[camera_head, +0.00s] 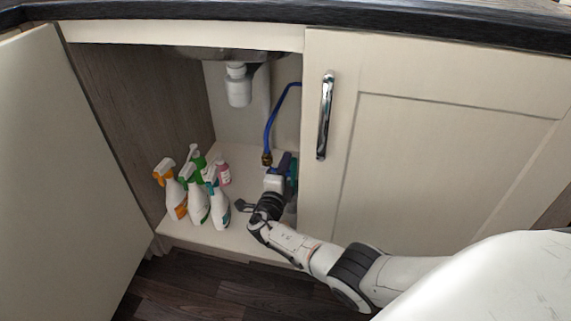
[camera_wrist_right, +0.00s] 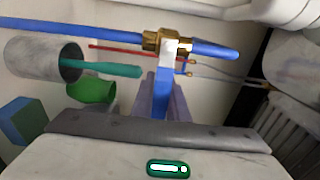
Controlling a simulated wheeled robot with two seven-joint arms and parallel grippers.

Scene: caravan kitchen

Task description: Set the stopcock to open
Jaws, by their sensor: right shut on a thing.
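The stopcock is a brass valve (camera_wrist_right: 165,42) on a blue pipe (camera_wrist_right: 90,29) in the right wrist view. Its blue lever (camera_wrist_right: 161,92) runs from the valve toward my wrist, crosswise to the pipe in this view. My right gripper (camera_wrist_right: 163,84) is shut on the lever, one finger on each side. In the head view the brass valve (camera_head: 267,158) shows at the lower end of the blue pipe (camera_head: 268,128), inside the cupboard. My right gripper (camera_head: 277,172) is there and hides the lever. My left gripper is not in view.
Several spray bottles (camera_head: 198,203) stand on the cupboard floor left of my right gripper. A white drain trap (camera_head: 238,88) hangs above. The left door (camera_head: 70,180) is open; the right door (camera_head: 430,140) is shut, close beside my arm. A grey cylinder (camera_wrist_right: 45,58) is near the gripper.

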